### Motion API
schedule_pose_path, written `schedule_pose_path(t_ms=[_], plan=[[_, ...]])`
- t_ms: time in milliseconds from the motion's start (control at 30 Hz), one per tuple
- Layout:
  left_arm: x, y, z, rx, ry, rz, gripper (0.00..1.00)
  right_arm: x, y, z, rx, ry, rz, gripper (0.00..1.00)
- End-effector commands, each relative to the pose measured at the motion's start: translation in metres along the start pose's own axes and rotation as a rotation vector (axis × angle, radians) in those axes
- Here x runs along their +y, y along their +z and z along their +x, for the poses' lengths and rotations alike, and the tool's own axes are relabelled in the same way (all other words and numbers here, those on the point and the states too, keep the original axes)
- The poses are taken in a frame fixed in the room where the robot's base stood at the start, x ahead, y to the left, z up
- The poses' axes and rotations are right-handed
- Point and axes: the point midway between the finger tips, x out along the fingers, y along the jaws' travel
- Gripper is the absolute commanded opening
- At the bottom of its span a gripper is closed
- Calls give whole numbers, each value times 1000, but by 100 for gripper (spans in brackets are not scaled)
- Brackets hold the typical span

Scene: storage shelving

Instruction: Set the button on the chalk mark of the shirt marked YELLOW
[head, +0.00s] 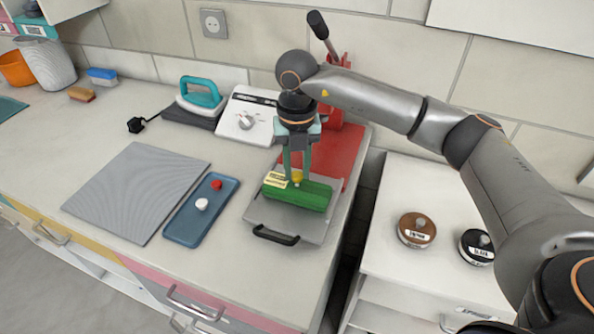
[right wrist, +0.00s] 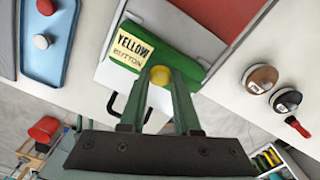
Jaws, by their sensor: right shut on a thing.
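The green folded shirt (head: 309,195) lies on a grey board with a black handle. It also shows in the right wrist view (right wrist: 180,66), with a cream label (right wrist: 131,51) reading YELLOW BUTTON. My right gripper (head: 297,181) points down over the shirt and is shut on a yellow button (right wrist: 160,77). The button is at the fingertips, beside the label; I cannot tell whether it touches the cloth. No chalk mark shows; the fingers and button cover part of the shirt. My left gripper is not in view.
A blue tray (head: 184,228) left of the shirt holds a white button (head: 202,204) and a red one (head: 216,184). A grey mat (head: 137,190) lies further left. An iron (head: 201,94) and a white dial device (head: 246,118) stand behind. A red press stands right behind the board.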

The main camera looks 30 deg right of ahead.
Motion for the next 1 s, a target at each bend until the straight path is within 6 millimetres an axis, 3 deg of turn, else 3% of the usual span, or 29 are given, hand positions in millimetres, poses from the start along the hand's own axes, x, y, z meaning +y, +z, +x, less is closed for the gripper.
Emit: schedule_pose_path(t_ms=[133, 533, 567, 600, 800, 1000], plan=[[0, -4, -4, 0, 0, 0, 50, 0, -1, 15, 1, 0, 0, 0], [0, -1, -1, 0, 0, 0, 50, 0, -1, 21, -1, 1, 0, 0], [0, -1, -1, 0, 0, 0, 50, 0, 0, 20, -1, 1, 0, 33], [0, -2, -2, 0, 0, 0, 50, 0, 0, 20, -1, 1, 0, 38], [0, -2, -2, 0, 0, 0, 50, 0, -1, 20, -1, 1, 0, 60], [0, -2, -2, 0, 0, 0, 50, 0, -1, 20, 0, 1, 0, 61]])
